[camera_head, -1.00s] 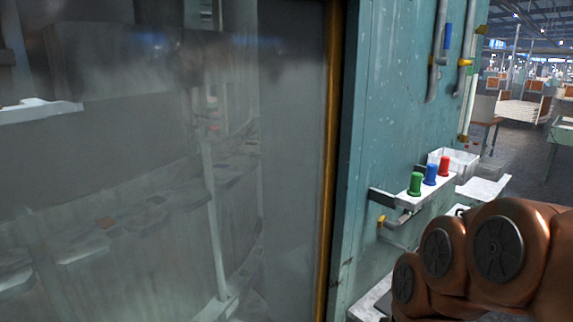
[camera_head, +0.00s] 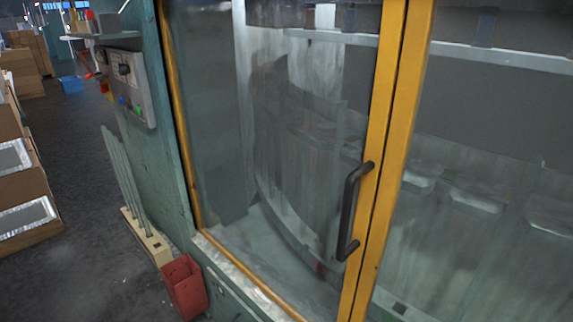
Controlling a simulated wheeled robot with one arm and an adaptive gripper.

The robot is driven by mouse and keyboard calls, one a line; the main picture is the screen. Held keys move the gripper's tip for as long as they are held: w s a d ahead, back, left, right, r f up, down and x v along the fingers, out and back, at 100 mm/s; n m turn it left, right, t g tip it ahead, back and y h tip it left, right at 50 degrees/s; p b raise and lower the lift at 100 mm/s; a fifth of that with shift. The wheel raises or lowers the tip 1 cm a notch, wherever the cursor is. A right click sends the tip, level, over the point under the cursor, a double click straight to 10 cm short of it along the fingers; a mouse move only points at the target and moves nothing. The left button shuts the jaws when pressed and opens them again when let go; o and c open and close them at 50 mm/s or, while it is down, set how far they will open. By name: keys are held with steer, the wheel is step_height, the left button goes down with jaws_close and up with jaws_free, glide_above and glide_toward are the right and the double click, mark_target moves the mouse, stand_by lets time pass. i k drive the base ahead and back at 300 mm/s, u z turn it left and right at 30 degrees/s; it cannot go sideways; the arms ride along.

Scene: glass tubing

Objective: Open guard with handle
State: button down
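The guard (camera_head: 285,140) is a clear panel in a yellow frame on a teal machine, and it looks closed. A dark vertical handle (camera_head: 348,210) is fixed to the yellow upright at the panel's right edge. A second clear panel (camera_head: 480,160) in a yellow frame adjoins it on the right. My gripper is not in this view, and neither is my arm.
A control box (camera_head: 132,85) with buttons is on the machine's left side. A red bin (camera_head: 184,287) and a pale block holding thin rods (camera_head: 147,238) stand at its foot. Cardboard boxes (camera_head: 22,190) line the far left. Dark floor (camera_head: 85,160) lies open between.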

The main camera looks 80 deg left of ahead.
mark_target(395, 12)
steer(key=u, duration=4.8)
steer(key=k, duration=0.55)
